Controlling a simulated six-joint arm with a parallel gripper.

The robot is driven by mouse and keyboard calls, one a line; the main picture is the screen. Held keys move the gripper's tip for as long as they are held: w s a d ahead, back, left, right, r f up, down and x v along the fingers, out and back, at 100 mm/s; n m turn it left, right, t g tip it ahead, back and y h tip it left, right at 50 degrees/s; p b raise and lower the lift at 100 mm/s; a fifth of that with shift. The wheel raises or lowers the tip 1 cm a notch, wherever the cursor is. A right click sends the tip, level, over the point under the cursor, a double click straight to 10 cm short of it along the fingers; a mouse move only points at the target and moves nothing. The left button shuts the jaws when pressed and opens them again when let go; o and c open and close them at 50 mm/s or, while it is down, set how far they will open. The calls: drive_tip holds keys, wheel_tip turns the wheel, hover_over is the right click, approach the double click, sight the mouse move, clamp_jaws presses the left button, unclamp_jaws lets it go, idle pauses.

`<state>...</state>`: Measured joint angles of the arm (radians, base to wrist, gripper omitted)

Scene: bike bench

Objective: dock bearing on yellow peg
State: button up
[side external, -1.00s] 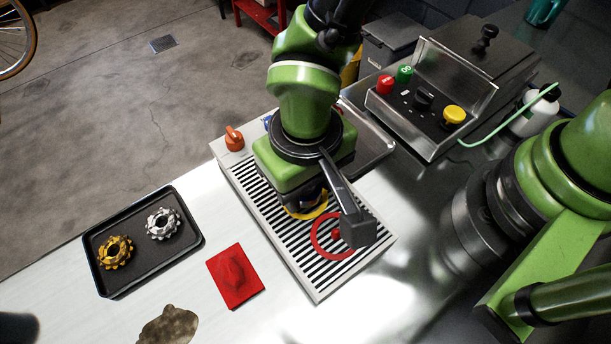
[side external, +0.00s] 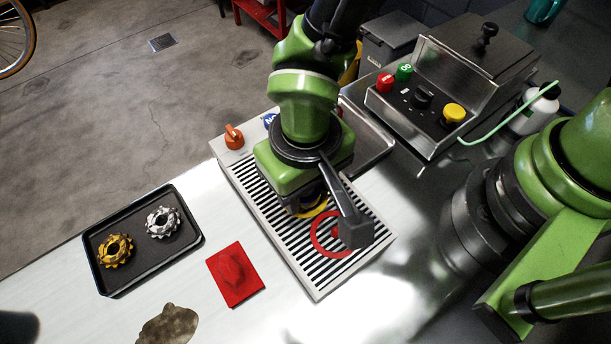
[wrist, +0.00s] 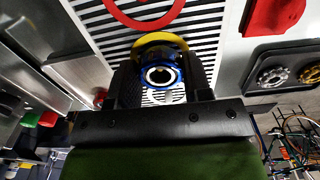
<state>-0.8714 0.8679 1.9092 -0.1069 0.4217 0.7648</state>
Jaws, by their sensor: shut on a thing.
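The bearing (wrist: 161,75), a round part with a blue rim and a pale ring around a dark centre, sits between the two black fingers of my gripper (wrist: 160,80) in the wrist view. My gripper is shut on it. In the side view my gripper (side external: 308,200) is low over the slotted rack (side external: 262,205), and the bearing is mostly hidden by the wrist. A yellow ring mark (wrist: 160,39) shows just beyond the bearing; it also shows in the side view (side external: 316,210), partly covered by my gripper. The yellow peg itself and any contact with it are hidden.
A red ring mark (side external: 318,248) lies near the yellow one. An orange knob (side external: 233,137) stands at the rack's far end. A black tray (side external: 194,220) with gold and silver sprockets, a red cloth (side external: 236,275) and a control box (side external: 440,135) are around the rack.

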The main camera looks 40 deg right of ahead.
drive_tip(key=shift+f, duration=0.2)
drive_tip(key=o, duration=0.7)
drive_tip(key=shift+c, duration=0.2)
wheel_tip(320, 180, up, 11)
idle(0.5)
